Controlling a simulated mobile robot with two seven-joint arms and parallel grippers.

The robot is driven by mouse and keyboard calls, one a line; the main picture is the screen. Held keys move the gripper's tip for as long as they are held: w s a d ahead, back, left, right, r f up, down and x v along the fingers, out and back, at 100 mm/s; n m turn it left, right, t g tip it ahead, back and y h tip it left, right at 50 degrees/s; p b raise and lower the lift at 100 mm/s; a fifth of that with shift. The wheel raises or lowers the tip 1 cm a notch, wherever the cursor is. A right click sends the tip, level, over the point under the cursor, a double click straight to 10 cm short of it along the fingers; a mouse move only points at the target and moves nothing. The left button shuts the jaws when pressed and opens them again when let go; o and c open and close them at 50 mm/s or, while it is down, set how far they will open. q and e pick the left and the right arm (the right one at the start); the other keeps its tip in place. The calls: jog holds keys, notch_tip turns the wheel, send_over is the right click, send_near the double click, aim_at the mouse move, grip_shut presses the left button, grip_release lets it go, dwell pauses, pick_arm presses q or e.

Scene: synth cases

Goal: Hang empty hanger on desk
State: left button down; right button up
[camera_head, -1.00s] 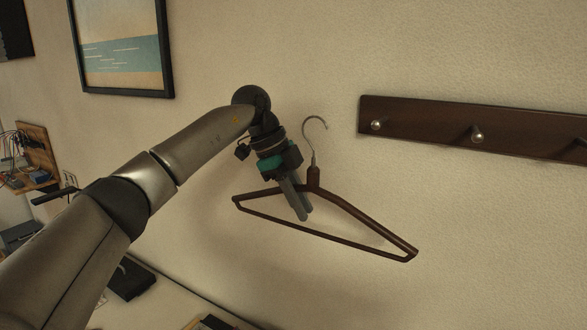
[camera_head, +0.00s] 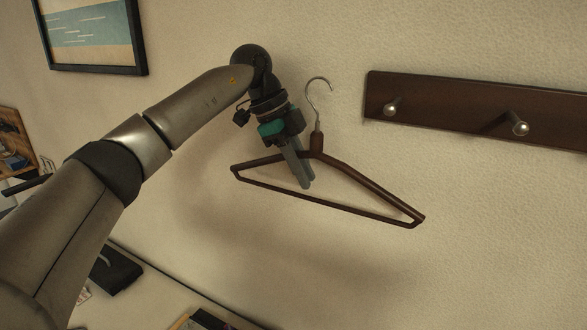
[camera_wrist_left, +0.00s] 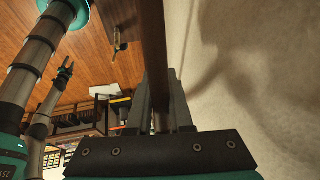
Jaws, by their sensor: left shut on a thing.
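The empty hanger (camera_head: 375,188) is dark brown with a metal hook (camera_head: 319,92) on top. It hangs in the air in front of the wall in the head view, its right end lower than its left. My left gripper (camera_head: 306,184) is shut on the hanger's left shoulder, just left of the hook's neck. In the left wrist view the hanger's bar (camera_wrist_left: 155,60) runs between the fingers. The hook is free and stands left of the dark wooden rack. My right gripper is not in the head view; part of an arm of mine shows in the left wrist view.
A dark wooden rack (camera_head: 450,105) with metal pegs is fixed on the wall at the right; a near peg (camera_head: 391,107) and a further peg (camera_head: 520,128) show. A framed picture (camera_head: 95,35) hangs at upper left. A desk with dark items (camera_head: 115,270) lies at lower left.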

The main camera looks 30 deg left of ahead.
aim_at(363, 187)
pick_arm(q)
jog(key=shift+d, duration=6.1)
jog(key=shift+f+b, duration=0.55)
jog(key=shift+f, duration=0.35)
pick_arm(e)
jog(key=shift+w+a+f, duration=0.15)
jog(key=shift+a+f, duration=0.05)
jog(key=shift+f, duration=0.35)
pick_arm(q)
jog(key=c, duration=0.7)
grip_release()
jog(key=shift+c, duration=0.2)
